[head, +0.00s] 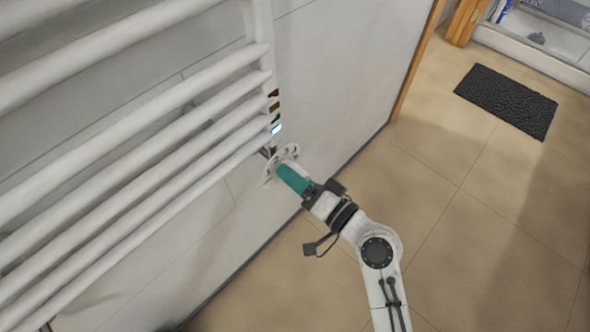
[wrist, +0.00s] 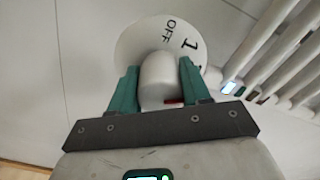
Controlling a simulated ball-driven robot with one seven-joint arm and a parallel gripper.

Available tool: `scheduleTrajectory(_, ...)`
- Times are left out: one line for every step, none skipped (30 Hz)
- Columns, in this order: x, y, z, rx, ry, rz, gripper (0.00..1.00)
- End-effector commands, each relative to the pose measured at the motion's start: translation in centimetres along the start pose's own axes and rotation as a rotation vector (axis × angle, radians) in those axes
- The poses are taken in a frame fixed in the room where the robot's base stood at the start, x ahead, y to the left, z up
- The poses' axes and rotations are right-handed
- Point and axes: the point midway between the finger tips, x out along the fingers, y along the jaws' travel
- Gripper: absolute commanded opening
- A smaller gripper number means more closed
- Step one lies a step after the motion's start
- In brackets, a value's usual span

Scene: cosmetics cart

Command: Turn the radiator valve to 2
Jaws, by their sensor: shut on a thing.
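The radiator valve has a white round dial (wrist: 140,38) marked "OFF" and "1", with a white knob (wrist: 158,75) at its middle. In the wrist view "OFF" is near the top and "1" is to its right; other marks are hidden or out of sight. My gripper (wrist: 158,88) is shut on the knob, with one teal finger on each side. A small red mark shows low on the knob beside the right finger. In the head view my gripper (head: 291,178) reaches the white dial (head: 272,163) below the radiator's right end, and the knob is hidden there.
A white tubular radiator (head: 130,130) fills the left, and its tubes (wrist: 275,45) run close to the valve on the right in the wrist view. A small lit display (head: 276,128) sits at its end. A dark mat (head: 506,101) lies on the open tiled floor.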

Motion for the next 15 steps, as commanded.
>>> scheduleTrajectory(-0.07,-0.04,0.02,0.028,-0.002,0.003,0.17)
scheduleTrajectory(-0.07,-0.03,0.03,0.045,-0.002,0.003,0.17)
scheduleTrajectory(-0.07,-0.01,0.04,0.064,-0.002,0.003,0.17)
scheduleTrajectory(-0.07,0.01,0.06,0.077,-0.002,0.003,0.17)
scheduleTrajectory(-0.08,0.03,0.07,0.089,-0.003,0.004,0.17)
scheduleTrajectory(-0.08,0.05,0.08,0.103,-0.003,0.004,0.17)
scheduleTrajectory(-0.08,0.07,0.10,0.112,-0.003,0.004,0.17)
scheduleTrajectory(-0.07,0.07,0.11,0.121,-0.003,0.004,0.17)
scheduleTrajectory(-0.07,0.08,0.12,0.131,-0.003,0.004,0.17)
scheduleTrajectory(-0.07,0.08,0.13,0.137,-0.003,0.003,0.17)
scheduleTrajectory(-0.07,0.09,0.14,0.143,-0.003,0.003,0.17)
scheduleTrajectory(-0.06,0.09,0.16,0.148,-0.003,0.003,0.17)
scheduleTrajectory(-0.06,0.09,0.17,0.152,-0.003,0.003,0.17)
scheduleTrajectory(-0.06,0.10,0.17,0.155,-0.003,0.003,0.17)
scheduleTrajectory(-0.06,0.11,0.19,0.158,-0.003,0.003,0.17)
